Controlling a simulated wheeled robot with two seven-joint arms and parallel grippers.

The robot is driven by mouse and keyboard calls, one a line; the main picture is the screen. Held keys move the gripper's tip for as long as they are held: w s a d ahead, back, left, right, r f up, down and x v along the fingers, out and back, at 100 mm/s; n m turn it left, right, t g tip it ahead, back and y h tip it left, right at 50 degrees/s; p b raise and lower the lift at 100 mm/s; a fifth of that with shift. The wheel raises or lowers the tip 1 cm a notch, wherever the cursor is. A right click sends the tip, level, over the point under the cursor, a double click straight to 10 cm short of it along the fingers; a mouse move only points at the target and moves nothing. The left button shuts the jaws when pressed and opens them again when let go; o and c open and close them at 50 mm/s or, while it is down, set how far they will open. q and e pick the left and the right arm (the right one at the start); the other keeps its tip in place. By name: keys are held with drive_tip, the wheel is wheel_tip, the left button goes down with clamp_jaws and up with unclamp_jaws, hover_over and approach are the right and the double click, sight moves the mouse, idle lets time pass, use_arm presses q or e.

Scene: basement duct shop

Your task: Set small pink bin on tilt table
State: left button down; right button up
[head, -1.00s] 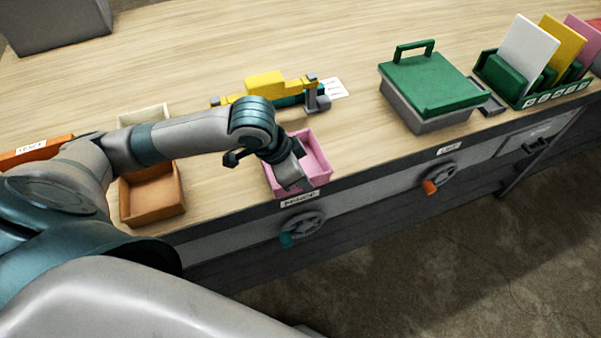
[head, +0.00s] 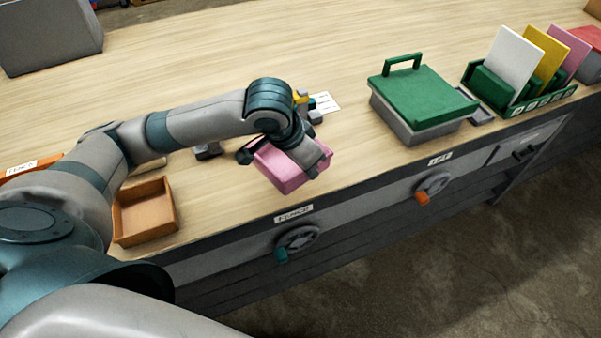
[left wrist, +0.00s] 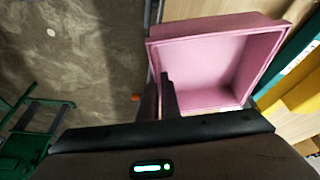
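The small pink bin (head: 284,172) is held by my left gripper (head: 318,165) and appears raised above the bench top near its front edge. In the left wrist view the bin (left wrist: 210,62) is empty inside, and the gripper fingers (left wrist: 160,97) close on its near wall. My right gripper is not in view. No tilt table is identifiable for certain; the yellow and teal device (head: 304,100) behind my left arm is mostly hidden.
An orange-brown bin (head: 145,212) sits at the left front of the bench. A green-lidded grey box (head: 420,98) with a handle stands right of centre. A green rack (head: 520,100) holds upright panels farther right. Handwheels (head: 297,241) stick out of the bench front.

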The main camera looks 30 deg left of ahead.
use_arm(q)
drive_tip(key=w+r+n+y, duration=0.1)
drive_tip(key=w+r+n, duration=0.3)
drive_tip(key=r, duration=0.4)
drive_tip(key=shift+w+d+r+n+t+y, duration=0.2)
drive_tip(key=shift+w+r+n+t+y, duration=0.1)
drive_tip(key=shift+w+t+y, duration=0.15)
drive_tip(key=shift+f, duration=0.1)
